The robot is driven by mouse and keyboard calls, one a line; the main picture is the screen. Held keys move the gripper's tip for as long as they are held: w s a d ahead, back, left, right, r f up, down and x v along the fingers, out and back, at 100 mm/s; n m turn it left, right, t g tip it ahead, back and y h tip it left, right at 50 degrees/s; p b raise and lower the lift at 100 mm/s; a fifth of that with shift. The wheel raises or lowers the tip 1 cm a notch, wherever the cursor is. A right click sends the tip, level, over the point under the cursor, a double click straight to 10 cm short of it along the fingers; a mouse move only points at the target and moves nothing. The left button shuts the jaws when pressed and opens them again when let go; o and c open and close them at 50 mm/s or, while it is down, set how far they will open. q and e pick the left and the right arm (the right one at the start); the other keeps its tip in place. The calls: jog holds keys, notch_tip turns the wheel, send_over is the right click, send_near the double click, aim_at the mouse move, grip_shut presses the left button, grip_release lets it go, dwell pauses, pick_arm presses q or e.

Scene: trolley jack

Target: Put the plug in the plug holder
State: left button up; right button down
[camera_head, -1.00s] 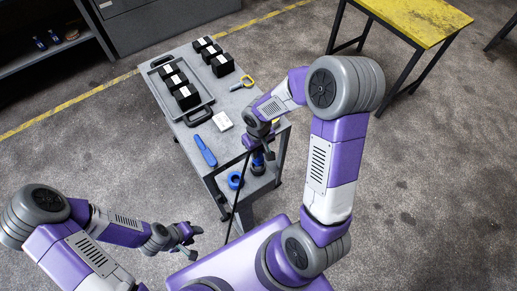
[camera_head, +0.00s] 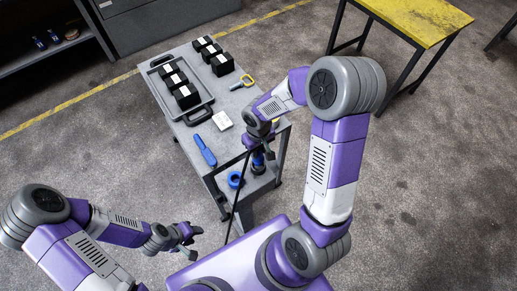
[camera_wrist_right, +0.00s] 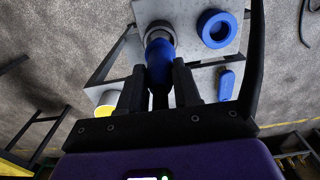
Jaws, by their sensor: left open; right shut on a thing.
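My right gripper (camera_head: 262,150) is shut on a blue plug (camera_head: 258,163), at the near end of the trolley. In the right wrist view the blue plug (camera_wrist_right: 160,62) lies between the gripper's fingers (camera_wrist_right: 160,85). Its far end meets a grey round collar (camera_wrist_right: 157,32); I cannot tell whether this collar is the plug holder or part of the plug, nor how deep the plug sits. A blue ring (camera_head: 235,180) lies beside it on the trolley's near ledge and also shows in the wrist view (camera_wrist_right: 217,45). My left gripper (camera_head: 188,237) is open and empty, away from the trolley.
A black cable (camera_head: 238,195) hangs beside my right gripper. A yellow table (camera_head: 420,18) stands at the back right.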

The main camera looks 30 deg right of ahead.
aim_at(258, 156)
jog(key=shift+b, duration=0.3)
dwell(0.8)
jog(key=shift+f+b, duration=2.05)
jog(key=shift+f, duration=0.15)
jog(key=c, duration=0.7)
grip_release()
jog(key=shift+r, duration=0.1)
notch_tip(258, 156, up, 8)
jog(key=shift+f+p, duration=0.25)
jog(key=shift+p, duration=0.5)
